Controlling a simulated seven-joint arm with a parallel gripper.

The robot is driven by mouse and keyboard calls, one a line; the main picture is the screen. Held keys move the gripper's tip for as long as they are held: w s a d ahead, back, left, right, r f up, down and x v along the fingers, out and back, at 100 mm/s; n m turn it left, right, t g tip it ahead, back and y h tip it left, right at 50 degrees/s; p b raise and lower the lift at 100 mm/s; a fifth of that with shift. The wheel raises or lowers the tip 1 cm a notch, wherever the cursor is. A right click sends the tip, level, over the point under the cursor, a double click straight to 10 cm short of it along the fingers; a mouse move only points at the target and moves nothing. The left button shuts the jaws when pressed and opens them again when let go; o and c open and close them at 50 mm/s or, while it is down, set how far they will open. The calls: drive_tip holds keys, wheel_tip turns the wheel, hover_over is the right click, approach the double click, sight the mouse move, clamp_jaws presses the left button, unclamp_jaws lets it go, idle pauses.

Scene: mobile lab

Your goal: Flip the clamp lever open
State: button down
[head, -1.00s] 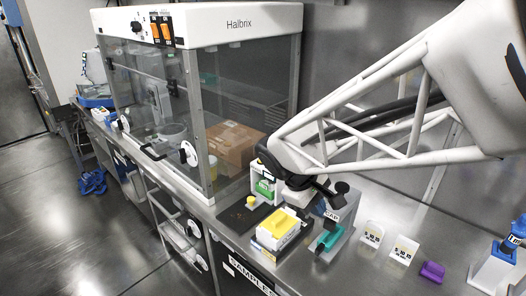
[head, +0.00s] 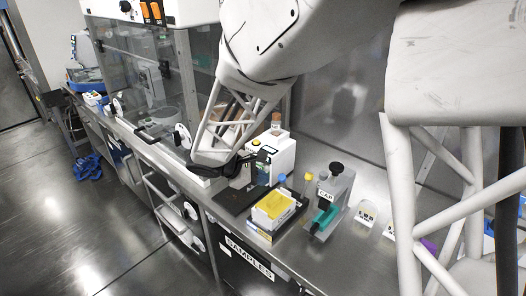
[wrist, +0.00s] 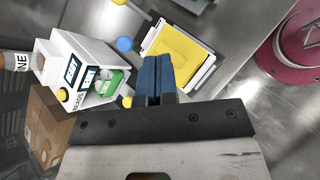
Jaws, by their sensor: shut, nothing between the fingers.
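A grey stand labelled CAP (head: 340,188), with a black knob on top and a teal part (head: 325,217) low at its front, stands on the bench in the head view. I cannot tell for sure which part is the clamp lever; the teal part may be it. My gripper (wrist: 156,62) has blue fingers, shut together with nothing between them. In the head view my wrist hangs left of the stand, near the white instrument, and the fingertips are not clear there.
A white instrument (wrist: 80,68) with a green panel and a yellow-topped box (head: 272,207) stand left of the CAP stand. A dark mat (head: 232,198) lies beside them. The glass-fronted Halbrix hood is further left. White labelled cards (head: 367,213) stand to the right.

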drive_tip(key=w+a+f+n+t+h, duration=0.1)
drive_tip(key=w+a+f+n, duration=0.3)
drive_tip(key=a, duration=0.4)
drive_tip(key=shift+w+f+t, duration=0.3)
drive_tip(key=shift+f+t, duration=0.55)
drive_tip(key=shift+t, duration=0.05)
drive_tip(key=shift+w+d+f, duration=0.6)
drive_tip(key=shift+w+d, duration=0.2)
drive_tip(key=shift+d, duration=1.15)
drive_tip(key=shift+w+d+f, duration=0.55)
drive_tip(key=shift+w+d, duration=0.2)
drive_tip(key=shift+d, duration=1.2)
drive_tip(key=shift+w+d+f, duration=0.6)
drive_tip(key=shift+w+d, duration=0.2)
drive_tip(key=shift+d, duration=1.15)
